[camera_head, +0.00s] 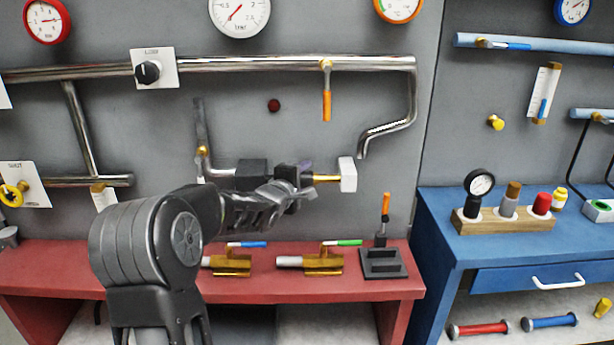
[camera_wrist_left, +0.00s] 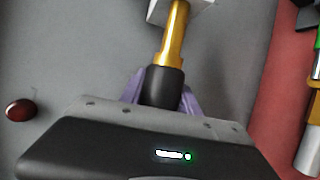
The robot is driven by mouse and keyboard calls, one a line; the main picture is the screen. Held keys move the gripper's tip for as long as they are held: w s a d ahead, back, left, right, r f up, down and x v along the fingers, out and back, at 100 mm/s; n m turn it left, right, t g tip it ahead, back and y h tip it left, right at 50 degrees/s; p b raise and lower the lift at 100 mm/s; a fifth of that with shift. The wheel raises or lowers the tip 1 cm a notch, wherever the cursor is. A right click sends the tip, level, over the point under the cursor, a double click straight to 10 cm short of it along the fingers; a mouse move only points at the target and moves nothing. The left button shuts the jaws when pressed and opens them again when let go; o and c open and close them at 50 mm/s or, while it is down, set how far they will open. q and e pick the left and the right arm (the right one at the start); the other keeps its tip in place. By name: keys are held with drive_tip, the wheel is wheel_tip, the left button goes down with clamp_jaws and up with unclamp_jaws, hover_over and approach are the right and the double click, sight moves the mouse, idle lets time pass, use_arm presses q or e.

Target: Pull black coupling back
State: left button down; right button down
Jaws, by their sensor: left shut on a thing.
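The black coupling (camera_wrist_left: 163,88) is a dark cylinder at the end of a gold rod (camera_wrist_left: 174,35). My left gripper (camera_wrist_left: 161,92) is shut on it, with a purple finger on each side. In the head view, my left gripper (camera_head: 303,178) is in front of the wall, and it and the arm partly hide the coupling. The gold rod (camera_head: 327,179) comes out to the right of the gripper and ends in a white block (camera_head: 348,174). A black block (camera_head: 252,172) on the pipe is left of the gripper. My right gripper is not in view.
An orange-handled valve (camera_head: 326,104) hangs from the steel pipe above. A dark red button (camera_head: 274,105) is on the wall. Below, the red bench (camera_head: 225,285) carries brass valves (camera_head: 323,263) and a black stand with an orange handle (camera_head: 384,262). A blue bench (camera_head: 445,215) is at right.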

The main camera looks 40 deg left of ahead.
use_arm(q)
drive_tip(key=c, duration=1.1)
unclamp_jaws()
drive_tip(key=shift+s+a, duration=0.25)
drive_tip(key=shift+a, duration=0.1)
drive_tip(key=shift+o, duration=1)
drive_tip(key=shift+w+d, duration=0.1)
drive_tip(key=shift+d, duration=0.05)
drive_tip(key=b+v, duration=0.1)
drive_tip(key=v, duration=0.7)
drive_tip(key=shift+w, duration=0.1)
